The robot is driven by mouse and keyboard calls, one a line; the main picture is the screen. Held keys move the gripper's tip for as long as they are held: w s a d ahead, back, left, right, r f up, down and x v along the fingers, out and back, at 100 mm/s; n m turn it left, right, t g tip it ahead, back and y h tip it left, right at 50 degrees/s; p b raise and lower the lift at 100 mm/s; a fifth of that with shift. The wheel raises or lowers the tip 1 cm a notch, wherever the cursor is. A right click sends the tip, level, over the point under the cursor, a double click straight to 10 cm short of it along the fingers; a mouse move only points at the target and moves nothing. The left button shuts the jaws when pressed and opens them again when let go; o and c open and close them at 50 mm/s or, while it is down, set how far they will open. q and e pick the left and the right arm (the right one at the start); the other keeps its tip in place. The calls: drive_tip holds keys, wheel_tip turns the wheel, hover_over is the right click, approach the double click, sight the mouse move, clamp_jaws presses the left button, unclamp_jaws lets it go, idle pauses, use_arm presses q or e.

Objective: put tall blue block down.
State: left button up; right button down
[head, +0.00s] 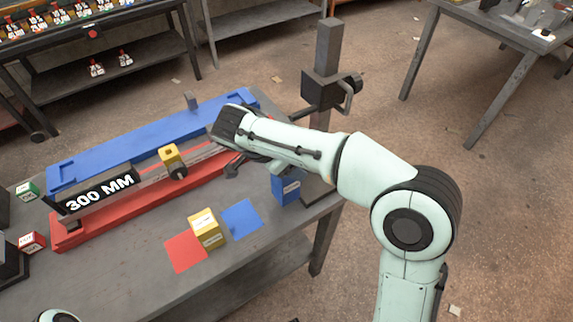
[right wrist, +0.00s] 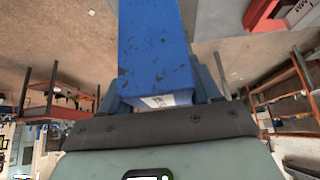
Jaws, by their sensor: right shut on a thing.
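In the right wrist view the tall blue block (right wrist: 155,55) is clamped between the two fingers of my right gripper (right wrist: 160,88). A white label shows on it close to the palm, and its far end runs out of the picture. In the head view a labelled blue block (head: 286,190), seemingly the same one, shows just below my right forearm near the bench's right edge. The forearm hides the fingers there. I cannot tell whether the block touches the bench. A flat blue square (head: 241,219) lies bare on the bench. My left gripper is not in view.
A yellow block (head: 207,231) stands between the blue square and a flat red square (head: 185,252). The long blue rail (head: 130,145), red rail (head: 120,216) and 300 MM bar (head: 99,193) lie behind. A dark post (head: 327,50) rises at the bench's right end.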

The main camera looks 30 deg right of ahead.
drive_tip(key=f, duration=0.1)
drive_tip(key=w+f, duration=0.1)
drive_tip(key=f, duration=0.1)
drive_tip(key=shift+w+f, duration=0.1)
drive_tip(key=shift+f, duration=0.1)
drive_tip(key=shift+f, duration=0.2)
drive_tip(key=shift+c, duration=1.1)
unclamp_jaws()
drive_tip(key=shift+r, duration=0.1)
